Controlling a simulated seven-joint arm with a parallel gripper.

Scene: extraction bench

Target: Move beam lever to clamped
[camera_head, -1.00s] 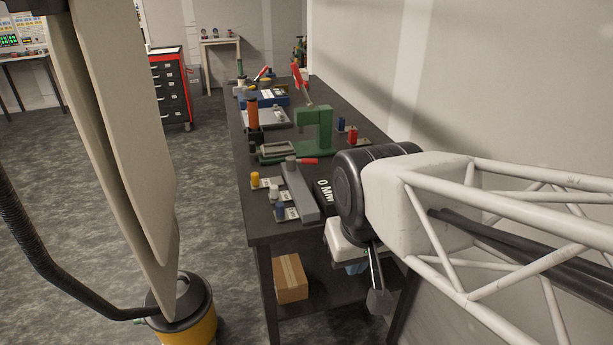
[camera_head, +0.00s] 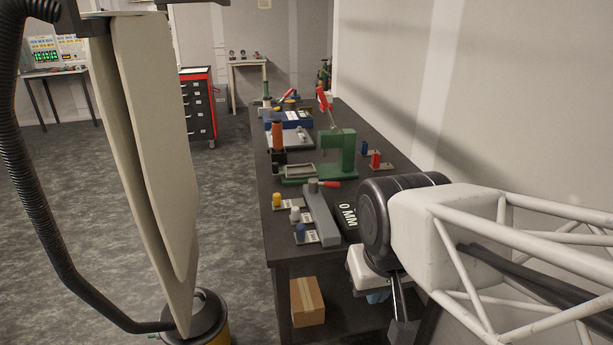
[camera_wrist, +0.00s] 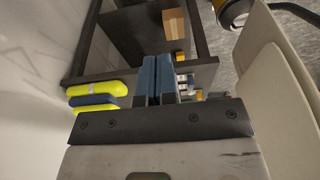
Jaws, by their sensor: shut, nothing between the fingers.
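A grey bar-shaped fixture (camera_head: 322,215) lies lengthwise on the near part of the dark bench, with a short red handle (camera_head: 330,183) at its far end. I cannot tell whether this is the beam lever. A green press (camera_head: 338,152) stands behind it with a raised, tilted red lever (camera_head: 324,98). My gripper (camera_wrist: 158,62) shows in the wrist view as two blue fingers, shut together and empty. In the head view my wrist hangs by the bench's near right corner, apart from both handles; the fingertips are unclear there.
A cardboard box (camera_head: 307,302) sits on the lower shelf. The floor (camera_head: 230,235) left of the bench is mostly open.

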